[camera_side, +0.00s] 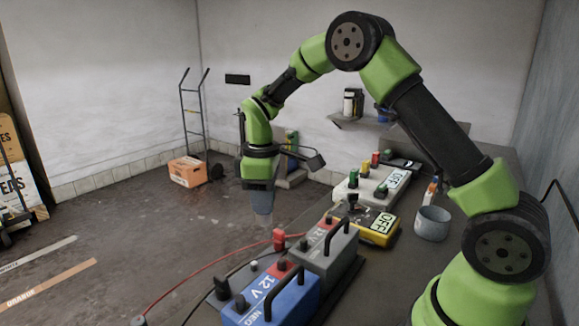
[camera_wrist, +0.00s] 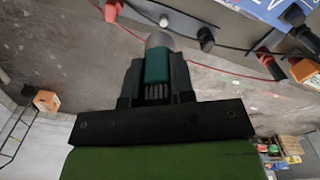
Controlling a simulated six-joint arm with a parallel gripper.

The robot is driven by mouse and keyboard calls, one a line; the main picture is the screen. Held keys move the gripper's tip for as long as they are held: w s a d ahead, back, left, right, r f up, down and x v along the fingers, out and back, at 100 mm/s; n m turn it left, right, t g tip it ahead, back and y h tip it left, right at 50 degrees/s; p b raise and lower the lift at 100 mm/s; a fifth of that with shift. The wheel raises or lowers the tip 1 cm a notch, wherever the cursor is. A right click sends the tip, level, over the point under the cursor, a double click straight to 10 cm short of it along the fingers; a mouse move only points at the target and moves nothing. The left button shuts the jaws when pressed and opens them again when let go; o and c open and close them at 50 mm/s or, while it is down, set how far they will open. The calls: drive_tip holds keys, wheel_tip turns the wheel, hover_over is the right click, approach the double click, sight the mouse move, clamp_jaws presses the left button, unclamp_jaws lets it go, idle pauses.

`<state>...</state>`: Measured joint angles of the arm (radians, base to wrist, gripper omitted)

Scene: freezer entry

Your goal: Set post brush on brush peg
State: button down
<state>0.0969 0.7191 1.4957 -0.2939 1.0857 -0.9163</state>
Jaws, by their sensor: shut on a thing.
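My gripper (camera_side: 262,196) hangs pointing down over open floor, left of the bench with the batteries. In the wrist view my gripper (camera_wrist: 157,70) is shut on a teal piece with a rounded grey end, which I take to be the post brush (camera_wrist: 158,58). In the side view the fingers and the held piece blur together into a grey shape. I cannot make out the brush peg with certainty in either view.
A blue battery (camera_side: 270,298) and a grey battery (camera_side: 328,254) stand at the near end of the bench, with red and black cables. Behind them are a yellow meter (camera_side: 381,230) reading OFF, a white charger (camera_side: 372,187) and a grey cup (camera_side: 432,224). A cardboard box (camera_side: 187,171) lies on the floor.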

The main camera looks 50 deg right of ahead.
hover_over(254, 262)
wheel_tip(254, 262, down, 6)
drive_tip(key=shift+r, duration=0.15)
drive_tip(key=shift+f, duration=2)
drive_tip(key=shift+f, duration=1.35)
drive_tip(key=c, duration=0.9)
unclamp_jaws()
wheel_tip(254, 262, up, 10)
drive_tip(key=shift+f, duration=0.1)
